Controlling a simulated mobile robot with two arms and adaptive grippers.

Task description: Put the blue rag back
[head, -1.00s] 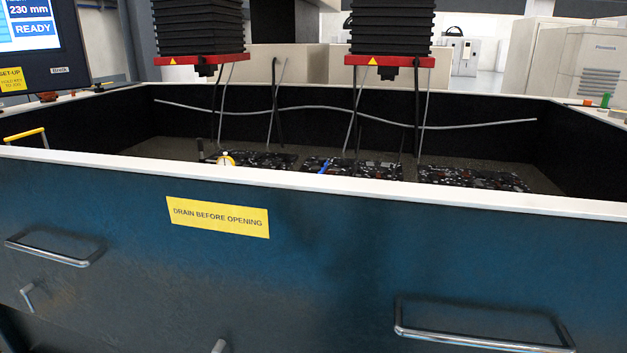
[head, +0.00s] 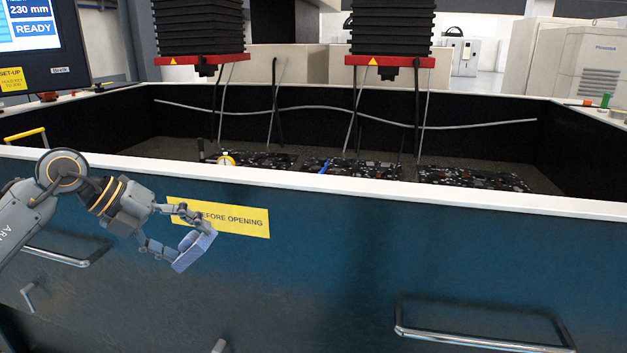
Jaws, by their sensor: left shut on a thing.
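My left gripper (head: 190,237) is in the head view at the left, in front of the tank's blue front wall. It is shut on the blue rag (head: 194,251), a small light-blue folded piece at its fingertips. The rag hangs in the air below the tank's white rim and covers no part of the rim. My right gripper is not in view.
The tank's white rim (head: 400,193) runs across the view. Inside lie several dark speckled plates (head: 350,170), a round gauge (head: 227,160) and a blue-handled item (head: 324,167). Metal handles (head: 480,340) stick out of the front. Two red-edged heads (head: 390,61) hang above. A screen (head: 30,30) stands at left.

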